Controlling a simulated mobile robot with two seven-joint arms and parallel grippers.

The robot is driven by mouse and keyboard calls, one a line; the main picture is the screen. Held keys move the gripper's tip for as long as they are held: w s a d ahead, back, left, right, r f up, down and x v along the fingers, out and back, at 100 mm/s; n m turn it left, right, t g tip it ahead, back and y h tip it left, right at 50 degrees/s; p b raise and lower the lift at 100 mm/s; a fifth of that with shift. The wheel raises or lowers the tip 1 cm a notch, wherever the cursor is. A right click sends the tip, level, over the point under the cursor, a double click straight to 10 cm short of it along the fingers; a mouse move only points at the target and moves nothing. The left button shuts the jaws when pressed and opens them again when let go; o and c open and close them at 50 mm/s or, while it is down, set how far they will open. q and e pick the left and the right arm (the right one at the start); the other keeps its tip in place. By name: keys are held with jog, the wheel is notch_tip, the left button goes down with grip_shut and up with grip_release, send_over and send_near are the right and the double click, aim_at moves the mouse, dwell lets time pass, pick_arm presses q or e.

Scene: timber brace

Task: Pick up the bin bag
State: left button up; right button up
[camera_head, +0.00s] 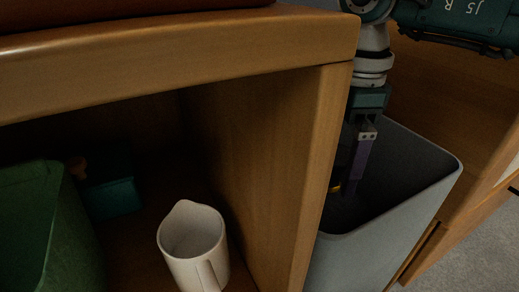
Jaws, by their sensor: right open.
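A grey bin (385,235) stands at the right, beside the wooden shelf unit. Its inside is dark. I cannot make out a separate bin bag in it. My right gripper (350,178) points down into the bin's mouth, near its left side. One purple finger shows, and the shelf's side panel hides part of the gripper. It is open, and I see nothing held in it. A small yellowish spot shows beside the fingertip. My left gripper is not in view.
The wooden shelf's side panel (318,160) stands close on the left of my right gripper. Inside the shelf are a white pitcher (192,245), a green container (50,235) and a dark teal box (112,198). Wooden furniture (470,110) stands behind the bin. Grey floor shows at the lower right.

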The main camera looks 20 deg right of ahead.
aim_at(340, 215)
jog(key=shift+w+a+f+b, duration=0.15)
jog(key=shift+f+b, duration=0.15)
jog(key=shift+f, duration=0.15)
notch_tip(340, 215, down, 4)
jog(key=b, duration=0.4)
jog(key=shift+f, duration=0.15)
jog(key=shift+w, duration=0.1)
jog(key=shift+c, duration=0.2)
jog(key=shift+c, duration=0.8)
grip_shut()
